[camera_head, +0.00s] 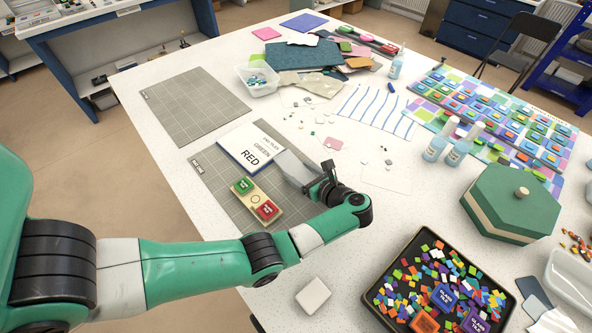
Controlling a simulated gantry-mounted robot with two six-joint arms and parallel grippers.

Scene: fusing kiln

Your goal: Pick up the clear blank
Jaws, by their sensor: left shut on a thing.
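A pale grey, see-through-looking slab (293,167), which I take for the clear blank, is tilted at the right side of the near grey gridded mat. My left gripper (314,184) is shut on its right end; the fingertips are partly hidden by the wrist. I cannot tell whether the slab still touches the mat. My right gripper is not in view.
A wooden board with green and red buttons (256,201) is in front. A white square (313,296) lies near the front edge. A black tray of colored tiles (401,257) and green hexagonal kiln (513,199) stand right.

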